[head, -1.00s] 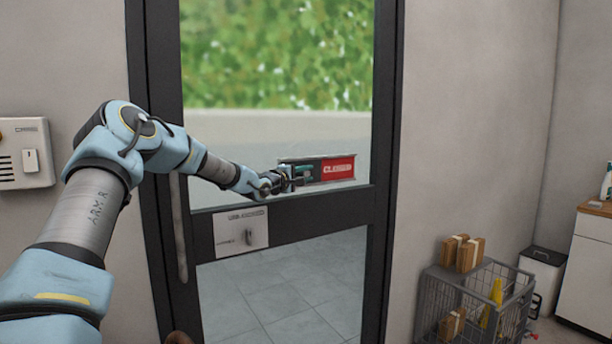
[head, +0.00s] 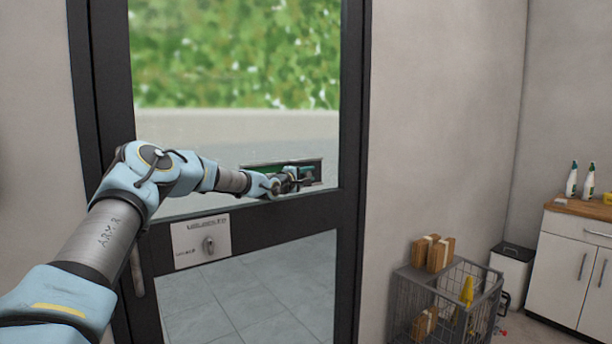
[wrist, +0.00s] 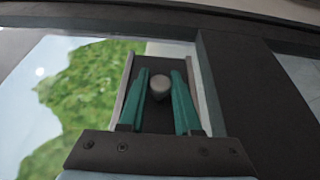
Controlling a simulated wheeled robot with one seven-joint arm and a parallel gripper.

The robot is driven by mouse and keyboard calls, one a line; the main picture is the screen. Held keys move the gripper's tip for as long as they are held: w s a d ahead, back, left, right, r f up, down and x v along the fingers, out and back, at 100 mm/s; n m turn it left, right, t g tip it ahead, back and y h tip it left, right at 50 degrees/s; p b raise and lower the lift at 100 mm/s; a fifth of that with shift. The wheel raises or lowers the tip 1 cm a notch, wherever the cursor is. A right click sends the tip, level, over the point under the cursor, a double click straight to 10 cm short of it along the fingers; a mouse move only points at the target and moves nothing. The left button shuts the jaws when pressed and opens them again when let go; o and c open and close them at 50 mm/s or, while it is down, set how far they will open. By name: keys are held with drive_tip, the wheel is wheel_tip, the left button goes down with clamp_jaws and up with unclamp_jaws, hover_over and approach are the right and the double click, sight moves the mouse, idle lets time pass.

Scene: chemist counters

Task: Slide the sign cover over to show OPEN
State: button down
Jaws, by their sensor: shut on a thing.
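The sign (head: 258,168) is a low, wide frame on the door's glass, just above the middle rail. Its left part shows green; my arm hides part of it and I cannot read any lettering. The dark sign cover (head: 317,171) is at the right end of the sign, and no red shows. My gripper (head: 303,173) is at the cover. In the wrist view, its two teal fingers are shut on the cover's round grey knob (wrist: 159,84), one on each side, in front of the dark cover plate (wrist: 156,121).
The dark-framed glass door (head: 352,120) stands in front of me. A wire cart (head: 405,305) with boxes stands to the right, near a white bin (head: 512,275) and cabinet (head: 560,255).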

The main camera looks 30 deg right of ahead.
drive_tip(key=shift+d+r, duration=0.15)
drive_tip(key=c, duration=0.6)
unclamp_jaws()
drive_tip(key=shift+d, duration=0.1)
drive_tip(key=shift+c, duration=0.2)
drive_tip(key=shift+s+a+f+b, duration=0.2)
drive_tip(key=shift+a+b, duration=0.1)
drive_tip(key=shift+a, duration=0.15)
drive_tip(key=b+v, duration=0.4)
drive_tip(key=v, duration=0.6)
drive_tip(key=shift+d, duration=0.1)
